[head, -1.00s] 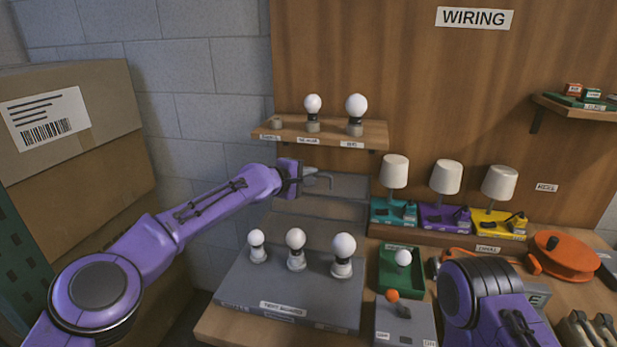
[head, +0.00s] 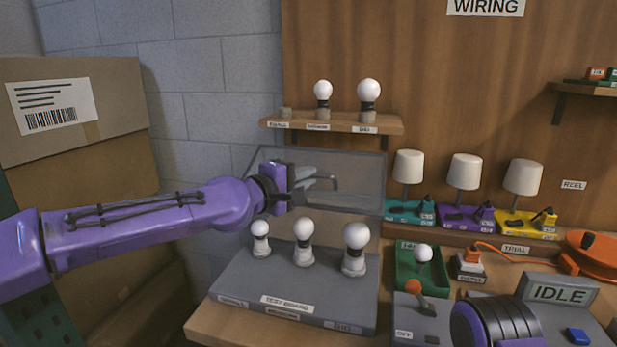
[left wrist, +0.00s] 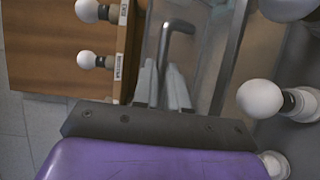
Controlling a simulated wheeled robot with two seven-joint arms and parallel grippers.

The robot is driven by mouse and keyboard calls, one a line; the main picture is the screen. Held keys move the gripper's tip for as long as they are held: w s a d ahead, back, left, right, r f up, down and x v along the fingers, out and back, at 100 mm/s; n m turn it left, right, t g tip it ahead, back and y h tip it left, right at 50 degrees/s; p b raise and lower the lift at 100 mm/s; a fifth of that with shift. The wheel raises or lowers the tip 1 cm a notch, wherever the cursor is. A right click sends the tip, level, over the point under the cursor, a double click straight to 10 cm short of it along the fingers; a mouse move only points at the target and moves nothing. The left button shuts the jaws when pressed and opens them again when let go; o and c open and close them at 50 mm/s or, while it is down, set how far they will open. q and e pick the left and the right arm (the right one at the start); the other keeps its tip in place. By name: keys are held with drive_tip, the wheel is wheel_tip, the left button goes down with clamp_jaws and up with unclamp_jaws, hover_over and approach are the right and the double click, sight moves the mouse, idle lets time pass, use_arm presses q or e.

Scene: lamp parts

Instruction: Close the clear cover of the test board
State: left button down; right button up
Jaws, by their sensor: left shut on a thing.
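The test board (head: 240,285) is a grey slab on the bench, with several white bulbs standing in sockets on it. Its clear cover (head: 355,170) stands raised at the board's back edge, a see-through panel with a grey frame. My left gripper (head: 312,178) is at the cover's front face, shut on the cover's grey handle (left wrist: 180,26). In the left wrist view the fingers (left wrist: 162,85) close around the handle's lower part, and the cover (left wrist: 208,60) lies just behind. My right arm shows at the bottom right, but its gripper is out of frame.
A shelf (head: 390,123) with bulbs is above the cover. Three lamps on coloured bases stand right, behind a green tray (head: 405,282) and a switch box (head: 405,325). Tall cardboard boxes (head: 110,150) stand left. An IDLE display (head: 556,290) is at right.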

use_arm(q)
drive_tip(key=shift+s+a+f, duration=0.2)
drive_tip(key=shift+s+f, duration=0.4)
drive_tip(key=shift+s, duration=0.05)
drive_tip(key=c, duration=1.2)
unclamp_jaws()
drive_tip(key=shift+f, duration=0.1)
drive_tip(key=shift+w, duration=0.1)
drive_tip(key=v, duration=0.3)
drive_tip(key=b+v, duration=0.1)
drive_tip(key=v, duration=0.6)
drive_tip(key=shift+a+r, duration=0.25)
drive_tip(key=shift+r, duration=0.05)
